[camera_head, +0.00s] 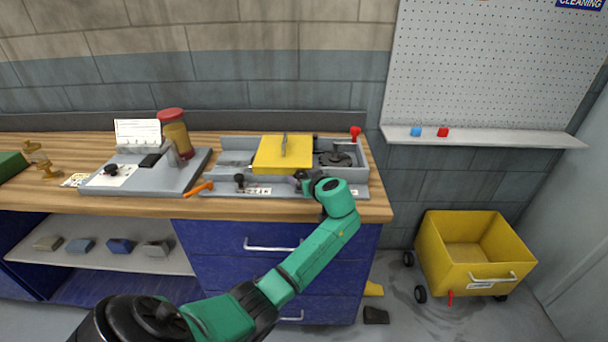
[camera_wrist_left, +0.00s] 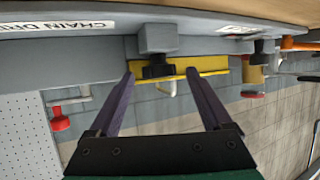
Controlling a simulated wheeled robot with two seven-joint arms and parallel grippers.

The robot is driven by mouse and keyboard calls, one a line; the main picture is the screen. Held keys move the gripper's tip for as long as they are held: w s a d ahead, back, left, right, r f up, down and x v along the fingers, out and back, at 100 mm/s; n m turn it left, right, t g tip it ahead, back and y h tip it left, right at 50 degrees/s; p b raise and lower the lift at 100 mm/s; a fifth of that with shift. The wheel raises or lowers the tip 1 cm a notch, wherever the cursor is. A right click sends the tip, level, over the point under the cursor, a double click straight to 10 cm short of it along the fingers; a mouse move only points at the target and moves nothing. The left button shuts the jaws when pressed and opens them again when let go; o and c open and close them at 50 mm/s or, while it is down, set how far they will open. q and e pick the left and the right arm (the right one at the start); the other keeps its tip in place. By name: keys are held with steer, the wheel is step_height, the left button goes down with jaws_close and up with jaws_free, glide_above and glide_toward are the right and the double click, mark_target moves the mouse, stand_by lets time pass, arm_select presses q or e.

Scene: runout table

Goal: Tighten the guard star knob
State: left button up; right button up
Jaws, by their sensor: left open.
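The yellow guard (camera_head: 283,155) sits closed over the middle of the grey chain drive unit (camera_head: 238,142) on the bench. In the left wrist view, which is upside down, a black star knob (camera_wrist_left: 158,71) sits against a grey block (camera_wrist_left: 157,38) in front of the yellow guard (camera_wrist_left: 205,65). My left gripper (camera_wrist_left: 160,76) is open, with one purple finger on each side of the knob and a visible gap to each. In the head view my left gripper (camera_head: 303,181) is at the unit's front edge, and hides this knob. My right gripper is not in view.
A second black knob (camera_head: 239,179) and an orange handle (camera_head: 198,189) are left of the gripper. A red handle (camera_head: 355,132) stands at the unit's back right. A red-lidded jar (camera_head: 176,134) stands at left. A yellow cart (camera_head: 470,250) is on the floor.

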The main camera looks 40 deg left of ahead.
arm_select(q)
jaws_close()
steer(key=shift+a+m, duration=0.1)
steer(key=shift+m, duration=0.2)
steer(key=m+t+h+p, duration=0.2)
steer(key=shift+s+a+r+t, duration=0.15)
steer(key=shift+s+a+t, duration=0.05)
steer(key=shift+s+t, duration=0.1)
steer(key=m+t+h+p, duration=0.1)
steer(key=p, duration=0.1)
steer(key=m+t+h+p, duration=0.1)
steer(key=m+h+p, duration=0.1)
steer(key=a+m+t+h+p, duration=0.1)
steer(key=m+p, duration=0.1)
steer(key=shift+s+r+h, duration=0.2)
steer(key=shift+s+h, duration=0.05)
steer(key=shift+h, duration=0.05)
steer(key=shift+a+f+m+t+h+p, duration=0.15)
steer(key=shift+m+t+h+p, duration=0.15)
steer(key=shift+m+h+p, duration=0.5)
steer(key=shift+f, duration=0.2)
